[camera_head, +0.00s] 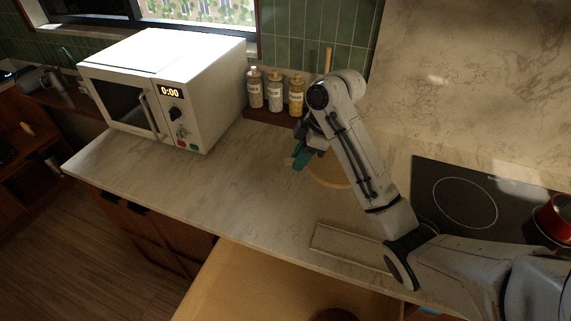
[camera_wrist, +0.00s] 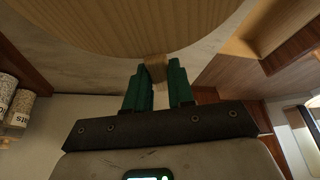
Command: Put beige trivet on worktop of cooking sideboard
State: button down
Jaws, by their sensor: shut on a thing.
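The beige trivet (camera_head: 330,174) is a flat round disc of light wood. It shows at the back of the marble worktop (camera_head: 250,190), partly behind my arm. In the wrist view the trivet (camera_wrist: 150,22) fills the top, and a small tab on its edge sits between my green fingers. My gripper (camera_head: 301,160) is shut on that tab; it also shows in the wrist view (camera_wrist: 158,85). The trivet is over the worktop, but I cannot tell whether it touches it.
A white microwave (camera_head: 165,85) stands at the left of the worktop. Three labelled jars (camera_head: 275,93) stand against the green tiles behind. A black hob (camera_head: 465,195) with a red pot (camera_head: 553,215) is at the right. An open wooden drawer (camera_head: 250,285) is in front. The worktop's left middle is clear.

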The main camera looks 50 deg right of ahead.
jog(key=w+f, duration=0.1)
jog(key=w, duration=0.2)
jog(key=b, duration=0.5)
send_near(269, 171)
jog(key=shift+w+a+f, duration=0.35)
jog(key=shift+a+f, duration=0.4)
jog(key=shift+a, duration=0.2)
jog(key=shift+w+d+f, duration=0.1)
jog(key=shift+w+f, duration=0.35)
jog(key=shift+f, duration=0.25)
jog(key=shift+f+p, duration=0.55)
jog(key=shift+f, duration=0.85)
jog(key=shift+f, duration=0.1)
jog(key=c, duration=1)
grip_release()
jog(key=b+v, duration=0.1)
jog(key=v, duration=1.1)
jog(key=shift+s+b, duration=0.1)
jog(key=shift+b, duration=0.25)
